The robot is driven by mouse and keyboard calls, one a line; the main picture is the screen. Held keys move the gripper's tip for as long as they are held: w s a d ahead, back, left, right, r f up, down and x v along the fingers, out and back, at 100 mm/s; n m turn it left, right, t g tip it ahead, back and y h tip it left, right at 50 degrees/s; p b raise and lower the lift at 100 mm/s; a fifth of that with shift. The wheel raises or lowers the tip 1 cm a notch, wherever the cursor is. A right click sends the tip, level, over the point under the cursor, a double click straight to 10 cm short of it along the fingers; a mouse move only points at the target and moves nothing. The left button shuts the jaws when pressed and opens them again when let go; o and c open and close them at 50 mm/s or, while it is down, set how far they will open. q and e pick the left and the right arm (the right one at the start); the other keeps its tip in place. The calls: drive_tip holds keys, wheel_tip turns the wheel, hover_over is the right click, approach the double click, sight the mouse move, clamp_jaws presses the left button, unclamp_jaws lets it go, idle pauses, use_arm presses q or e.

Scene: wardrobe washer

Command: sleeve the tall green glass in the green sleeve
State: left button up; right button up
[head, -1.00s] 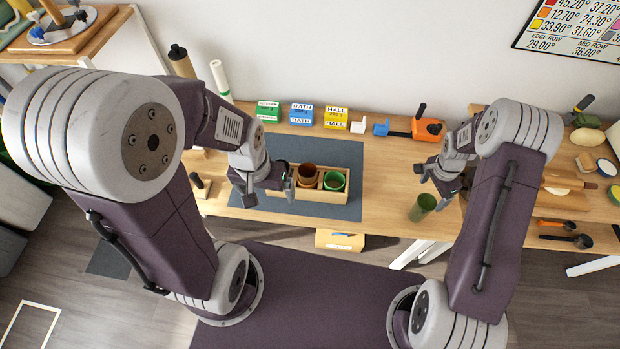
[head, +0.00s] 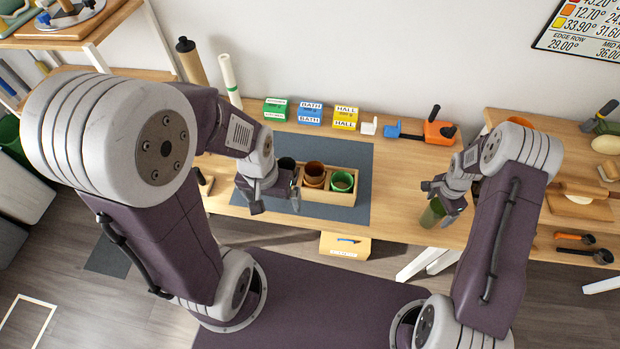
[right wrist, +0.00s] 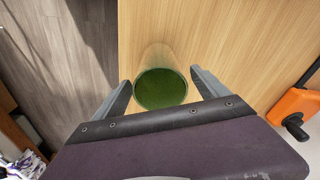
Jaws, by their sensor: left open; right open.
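The tall green glass (head: 431,214) stands upright on the table near its front edge, partly hidden by my right gripper (head: 441,202). In the right wrist view the glass (right wrist: 160,88) shows its round green end between the two open fingers (right wrist: 163,88), with a gap on each side. The green sleeve (head: 342,182) sits in the right compartment of a wooden box (head: 330,198). My left gripper (head: 277,207) is open and empty at the box's left side, partly in front of it.
A brown cup-like piece (head: 314,172) and a dark one (head: 287,163) are left of the green sleeve. The box rests on a grey mat (head: 358,158). Coloured label blocks (head: 310,114) and an orange tool (head: 438,132) line the back. The table between mat and glass is clear.

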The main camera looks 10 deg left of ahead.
drive_tip(key=c, duration=1.7)
drive_tip(key=shift+o, duration=0.2)
wheel_tip(320, 180, up, 6)
drive_tip(key=p, duration=0.4)
